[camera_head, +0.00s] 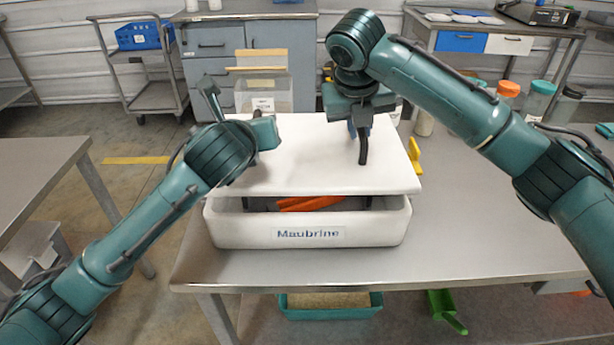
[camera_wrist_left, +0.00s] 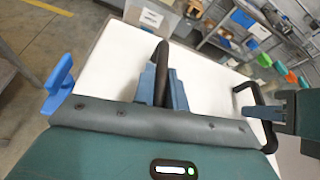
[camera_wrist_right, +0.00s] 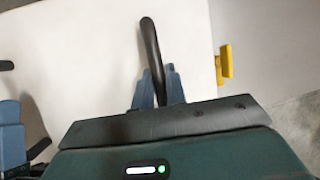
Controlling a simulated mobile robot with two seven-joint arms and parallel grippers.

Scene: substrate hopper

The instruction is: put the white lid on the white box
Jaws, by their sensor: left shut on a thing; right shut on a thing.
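The white lid (camera_head: 315,170) is a flat slab with two dark handles, held over the white box (camera_head: 235,230), which carries a "Maubrine" label. A dark gap shows between the lid's front edge and the box rim, with an orange object (camera_head: 310,203) inside. My left gripper (camera_wrist_left: 162,85) is shut on one handle; in the head view my arm partly hides it. My right gripper (camera_head: 360,122) is shut on the other handle, which also shows in the right wrist view (camera_wrist_right: 152,50). The box's back is hidden under the lid.
The box stands on a metal table (camera_head: 490,235) near its front edge. A yellow piece (camera_head: 415,156) is close to the lid's right edge. A clear bin (camera_head: 275,92) stands behind the lid. Orange and teal-lidded jars (camera_head: 538,98) stand at the right. The table right of the box is clear.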

